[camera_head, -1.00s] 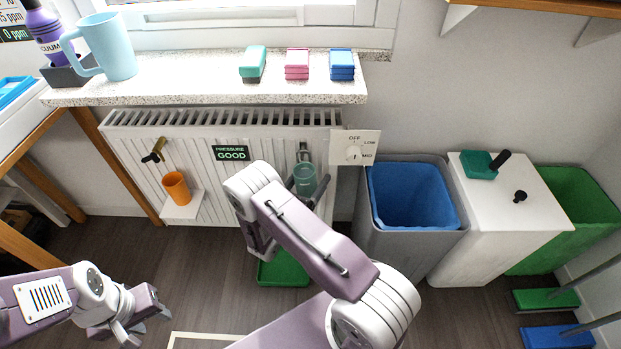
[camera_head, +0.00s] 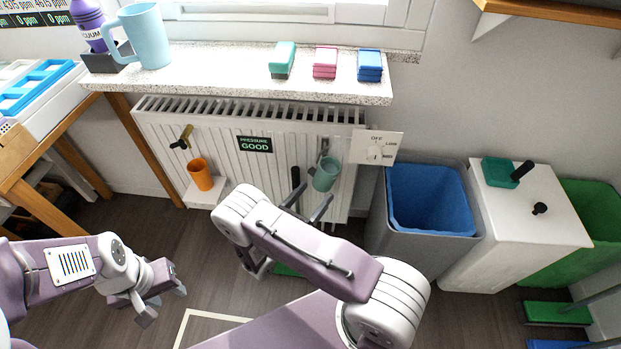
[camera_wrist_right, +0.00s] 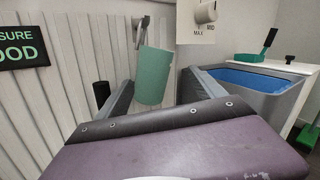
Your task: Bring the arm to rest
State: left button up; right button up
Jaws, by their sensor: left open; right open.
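My right gripper (camera_head: 308,199) is open in front of the radiator (camera_head: 284,158), low and close to a teal cup (camera_head: 326,174). In the right wrist view the teal cup (camera_wrist_right: 154,77) shows beyond and between the spread fingers, tilted, with nothing visible in the grip. I cannot tell whether a finger touches the cup. My left gripper (camera_head: 164,297) is open and empty over the floor at the lower left. The right arm hides part of the floor and most of a green tray (camera_head: 285,270).
An orange cup (camera_head: 200,174) is on a small shelf on the radiator's left. A dial plate (camera_head: 376,147) is at its right end. A grey bin with a blue liner (camera_head: 428,200) and a white bin (camera_head: 530,220) stand to the right. The windowsill (camera_head: 230,77) overhangs above.

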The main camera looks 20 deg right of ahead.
jog(key=s+d+r+m+g+y, duration=0.3)
jog(key=s+d+m+g, duration=0.3)
jog(key=s+m+g, duration=0.55)
jog(key=s+a+m+g+y, duration=0.2)
jog(key=s+a+m+y, duration=0.5)
jog(key=y, duration=0.3)
jog(key=w+a+r+m+t+y+p, duration=0.2)
jog(key=w+a+r+m+t+y, duration=0.3)
jog(key=m, duration=0.3)
notch_tip(320, 180, up, 31)
jog(key=p, duration=3)
jog(key=shift+s+f+h, duration=0.2)
jog(key=shift+s+h, duration=0.2)
jog(key=shift+s, duration=0.05)
